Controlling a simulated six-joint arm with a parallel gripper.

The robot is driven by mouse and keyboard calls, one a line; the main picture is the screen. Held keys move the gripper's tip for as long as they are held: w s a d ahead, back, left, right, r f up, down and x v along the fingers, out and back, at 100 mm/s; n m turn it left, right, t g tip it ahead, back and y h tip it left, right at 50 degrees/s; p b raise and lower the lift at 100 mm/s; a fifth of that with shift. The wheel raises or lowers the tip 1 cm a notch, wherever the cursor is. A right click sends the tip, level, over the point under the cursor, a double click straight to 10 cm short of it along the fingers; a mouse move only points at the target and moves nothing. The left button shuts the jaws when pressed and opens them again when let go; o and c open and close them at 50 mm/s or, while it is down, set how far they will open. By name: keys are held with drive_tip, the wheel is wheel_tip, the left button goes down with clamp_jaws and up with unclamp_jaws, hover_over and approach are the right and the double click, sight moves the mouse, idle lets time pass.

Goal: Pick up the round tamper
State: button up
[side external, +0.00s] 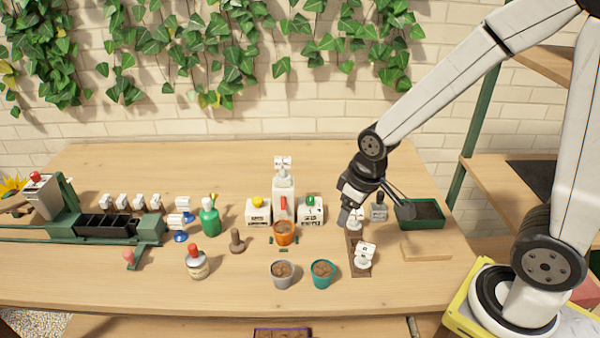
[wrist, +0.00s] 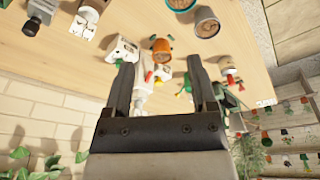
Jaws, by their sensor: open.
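A brown piece with an upright handle on a round foot (side external: 237,243) stands left of the orange pot in the side external view and looks like the round tamper. Two white-topped pieces stand on a dark brown strip, a near one (side external: 364,255) and a far one (side external: 356,229); their working ends are too small to identify. My gripper (side external: 348,219) is over the far part of that strip, well to the right of the brown piece. In the wrist view my gripper (wrist: 160,72) has its two fingers wide apart, with nothing held between them.
An orange pot (side external: 284,236), a grey pot (side external: 282,279) and a teal pot (side external: 322,281) stand mid-table. A white dispenser (side external: 284,190) stands behind. A red-capped bottle (side external: 197,266) and a green bottle (side external: 210,220) are at left. A green tray (side external: 438,224) is at right. The front left is clear.

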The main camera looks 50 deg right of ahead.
drive_tip(key=w+a+f+n+g, duration=0.15)
drive_tip(key=w+n, duration=0.25)
drive_tip(key=w, duration=0.4)
drive_tip(key=w+a+f+n, duration=0.1)
drive_tip(key=w+a+n, duration=0.25)
drive_tip(key=w, duration=0.45)
drive_tip(key=n, duration=0.8)
hover_over(234, 229)
drive_tip(key=shift+g, duration=0.35)
drive_tip(key=f, duration=0.6)
drive_tip(key=shift+s+d, duration=0.3)
drive_tip(key=shift+d, duration=0.1)
drive_tip(key=shift+w+a+f+n, duration=0.35)
drive_tip(key=shift+a+f+n, duration=0.05)
drive_tip(key=shift+f+n, duration=0.1)
drive_tip(key=shift+f, duration=1.3)
drive_tip(key=shift+s+f, duration=0.1)
drive_tip(key=shift+f, duration=2.5)
